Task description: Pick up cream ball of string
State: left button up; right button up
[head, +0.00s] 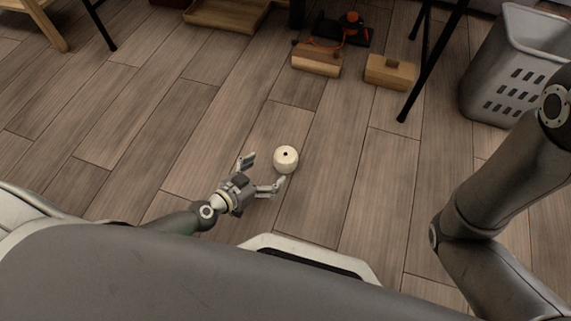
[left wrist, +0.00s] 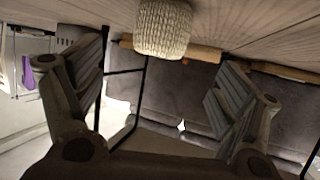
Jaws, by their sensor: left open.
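The cream ball of string (head: 286,159) rests on the wooden floor in the head view, with a small dark hole in its top. My left gripper (head: 263,174) is just left of and nearer than the ball, with its fingers spread and nothing between them. In the left wrist view the ball (left wrist: 163,28) shows its woven texture at the top of the picture, beyond the open, empty left fingers (left wrist: 165,85). It does not appear to be held. My right arm shows at the right of the head view, but its gripper is out of sight.
Two wooden blocks (head: 316,60) (head: 390,72) and an orange-and-black tool (head: 345,30) lie farther back. A grey laundry basket (head: 515,65) stands at the back right, near dark table legs (head: 430,65). A wooden tray (head: 227,14) is at the back. The floor around the ball is clear.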

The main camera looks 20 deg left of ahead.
aim_at(280, 161)
pick_arm(q)
jog(key=b+x, duration=0.1)
jog(key=x, duration=0.4)
jog(key=b+x, duration=0.2)
jog(key=x, duration=0.3)
jog(key=shift+b, duration=0.35)
jog(key=shift+r, duration=0.1)
jog(key=c, duration=1.1)
jog(key=shift+c, duration=0.2)
jog(key=shift+r, duration=0.15)
